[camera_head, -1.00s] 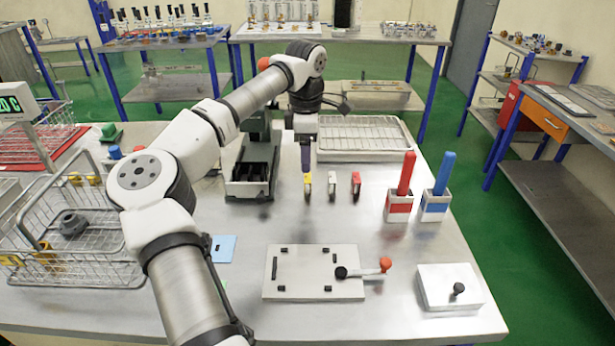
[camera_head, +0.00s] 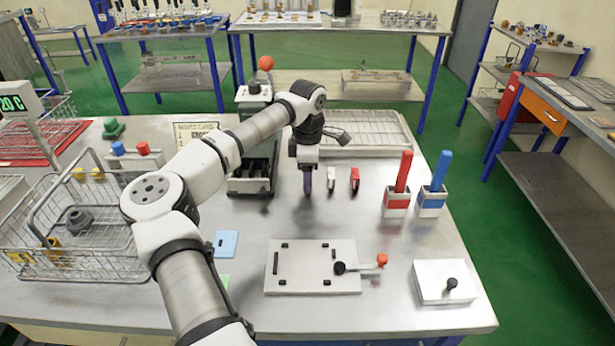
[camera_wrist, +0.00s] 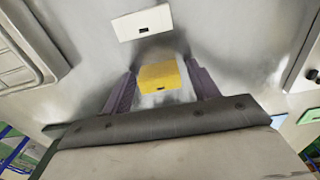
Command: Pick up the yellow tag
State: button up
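The yellow tag (camera_wrist: 160,77) shows in the wrist view between the two purple fingers of my gripper (camera_wrist: 161,90), with a small slot in its face. The fingers stand apart on either side of it and do not appear closed on it. In the head view my gripper (camera_head: 307,188) points straight down close to the table top, and the yellow tag is hidden behind it there. The white tag (camera_head: 331,175) stands just right of the gripper; it also shows in the wrist view (camera_wrist: 142,22). The red tag (camera_head: 355,178) stands farther right.
A dark-bedded grey device (camera_head: 252,165) stands left of the gripper, and a wire tray (camera_head: 370,130) lies behind. Red (camera_head: 397,203) and blue (camera_head: 432,203) handled blocks stand right. A plate with a lever (camera_head: 312,266) lies in front. A wire basket (camera_head: 80,235) is at left.

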jog(key=c, duration=0.8)
jog(key=shift+r, duration=0.1)
jog(key=shift+s+r+b, duration=0.15)
jog(key=shift+r+b, duration=1.4)
jog(key=shift+r, duration=8.35)
